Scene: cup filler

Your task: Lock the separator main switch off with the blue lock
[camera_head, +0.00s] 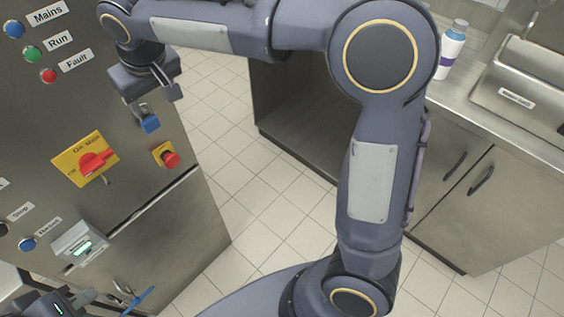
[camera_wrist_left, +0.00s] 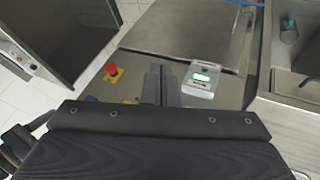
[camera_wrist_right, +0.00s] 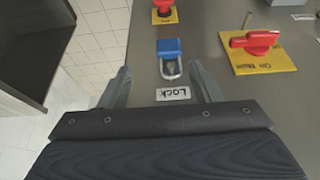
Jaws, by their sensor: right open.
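The main switch (camera_head: 97,160) is a red rotary handle on a yellow plate on the steel cabinet front; it also shows in the right wrist view (camera_wrist_right: 255,42). The blue lock (camera_head: 150,124) hangs on the panel, right of and above the switch. In the right wrist view the blue lock (camera_wrist_right: 169,46) has its metal shackle towards me, above a "Lock" label (camera_wrist_right: 173,94). My right gripper (camera_wrist_right: 162,80) is open and empty, its fingers to either side of the label, short of the lock body. My left gripper (camera_wrist_left: 160,84) is shut and empty, low by the cabinet.
A red emergency stop (camera_head: 167,156) on a yellow plate sits below the lock. A small display box (camera_head: 80,245) projects from the lower panel. Mains, Run and Fault lamps (camera_head: 32,54) are above left. A counter with a bottle (camera_head: 451,48) stands right.

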